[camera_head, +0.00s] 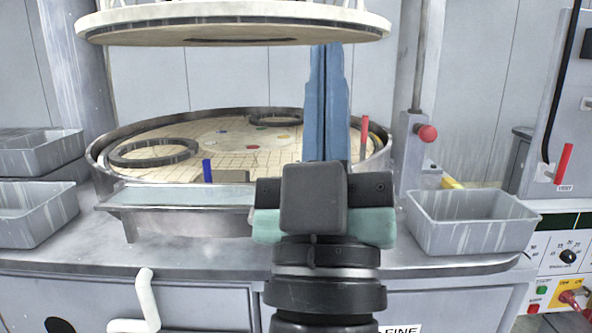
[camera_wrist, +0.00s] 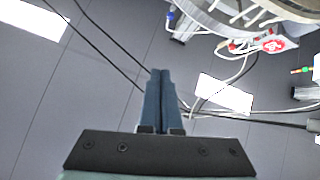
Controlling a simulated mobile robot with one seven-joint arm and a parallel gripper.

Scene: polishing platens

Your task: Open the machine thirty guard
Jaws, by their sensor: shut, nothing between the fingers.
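A polishing machine stands ahead in the head view, with a round tiled platen (camera_head: 225,145) inside a metal rim (camera_head: 97,151). I see no number thirty and cannot tell which part is the guard. A blue upright handle (camera_head: 207,171) stands at the front of the rim and a red one (camera_head: 365,138) at its right. My gripper (camera_head: 327,50) points up in front of the platen, its blue fingers together and empty, hiding part of the rim. It also shows in the wrist view (camera_wrist: 161,73), touching nothing.
A pale disc (camera_head: 235,27) hangs above the platen. Grey bins stand left (camera_head: 40,152) and right (camera_head: 472,222). A red knob (camera_head: 428,133) sits on a column at right, and a control panel (camera_head: 566,262) is at far right. A white bent handle (camera_head: 147,300) juts out below the counter.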

